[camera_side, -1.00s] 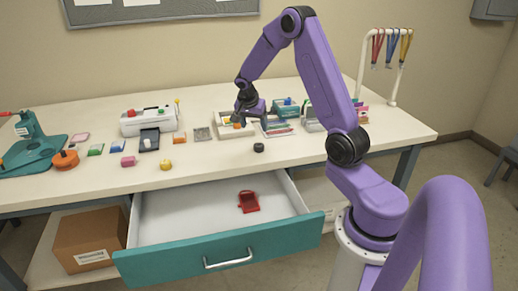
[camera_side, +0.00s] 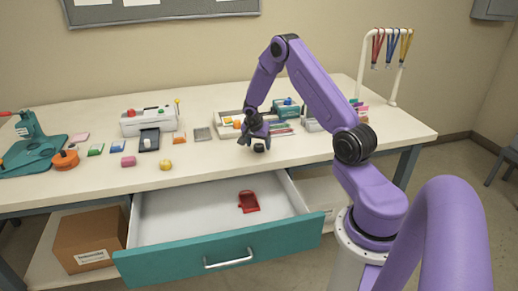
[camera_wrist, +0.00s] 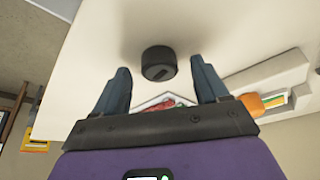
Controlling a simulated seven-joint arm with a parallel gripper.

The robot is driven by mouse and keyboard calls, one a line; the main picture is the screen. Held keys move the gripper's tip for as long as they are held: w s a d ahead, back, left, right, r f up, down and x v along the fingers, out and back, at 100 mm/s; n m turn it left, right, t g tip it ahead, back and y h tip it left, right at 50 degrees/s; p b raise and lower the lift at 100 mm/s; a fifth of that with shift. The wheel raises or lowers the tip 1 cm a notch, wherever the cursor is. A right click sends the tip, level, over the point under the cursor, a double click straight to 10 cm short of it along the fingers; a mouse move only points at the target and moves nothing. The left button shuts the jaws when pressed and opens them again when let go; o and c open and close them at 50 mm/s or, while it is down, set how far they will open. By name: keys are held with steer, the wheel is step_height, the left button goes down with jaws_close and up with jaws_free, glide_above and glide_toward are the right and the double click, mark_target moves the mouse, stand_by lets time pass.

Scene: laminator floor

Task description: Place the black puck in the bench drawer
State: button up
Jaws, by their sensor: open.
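The black puck (camera_side: 259,148) sits on the white bench top near its front edge, right of the middle. In the wrist view the puck (camera_wrist: 158,63) lies just past and between my open fingertips. My gripper (camera_side: 252,142) is low over the bench at the puck and partly covers it; in the wrist view its two fingers (camera_wrist: 160,78) are apart, with nothing held between them. The bench drawer (camera_side: 180,215) is pulled out below the bench front, with a teal face and a red piece (camera_side: 249,202) lying inside.
A white tray (camera_side: 222,131) with coloured items stands behind my gripper. A cardboard box (camera_side: 90,243) sits under the bench. Most of the drawer floor is bare.

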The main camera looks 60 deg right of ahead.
steer(key=shift+d+f, duration=0.15)
steer(key=shift+f, duration=0.2)
steer(key=c, duration=1.2)
steer(key=shift+r, duration=0.2)
